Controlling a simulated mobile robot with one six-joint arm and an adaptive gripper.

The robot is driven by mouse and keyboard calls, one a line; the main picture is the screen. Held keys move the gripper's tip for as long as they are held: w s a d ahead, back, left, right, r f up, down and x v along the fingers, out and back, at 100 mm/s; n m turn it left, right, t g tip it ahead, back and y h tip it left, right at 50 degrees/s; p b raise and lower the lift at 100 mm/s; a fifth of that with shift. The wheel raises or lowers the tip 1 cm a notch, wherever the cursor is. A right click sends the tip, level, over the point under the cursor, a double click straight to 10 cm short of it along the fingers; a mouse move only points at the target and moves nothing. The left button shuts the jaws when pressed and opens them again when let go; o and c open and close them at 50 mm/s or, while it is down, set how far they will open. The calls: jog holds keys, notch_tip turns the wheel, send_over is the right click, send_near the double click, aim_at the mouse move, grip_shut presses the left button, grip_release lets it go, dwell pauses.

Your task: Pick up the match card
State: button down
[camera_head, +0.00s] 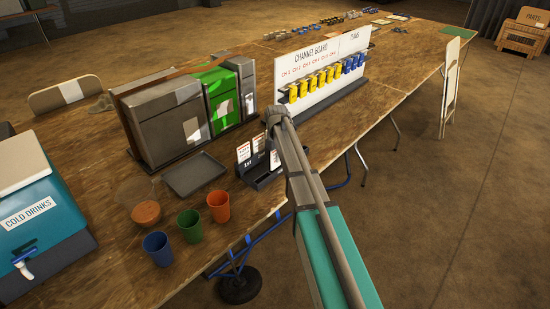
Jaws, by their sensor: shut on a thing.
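A black card holder (262,179) stands near the table's front edge. White cards with red print stand upright in it; the front left one (244,153) reads "1st", and another (258,143) is behind it. My gripper (273,122) is above the holder, seen from behind, with its fingertips mostly hidden by my own arm. It is shut on a match card; a white card (275,160) shows just below it, at the holder's right end. I cannot tell whether that card is clear of its slot.
A channel board (325,62) with yellow and blue packs stands behind right. Grey and green cases (165,120) and a dark tray (194,175) are left. Blue (158,249), green (189,226) and orange (219,206) cups stand in front, beside a teal cooler (40,235).

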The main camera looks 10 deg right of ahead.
jog(key=s+d+r+p, duration=0.1)
jog(key=s+r+p, duration=0.8)
jog(key=s, duration=0.5)
jog(key=shift+r, duration=0.45)
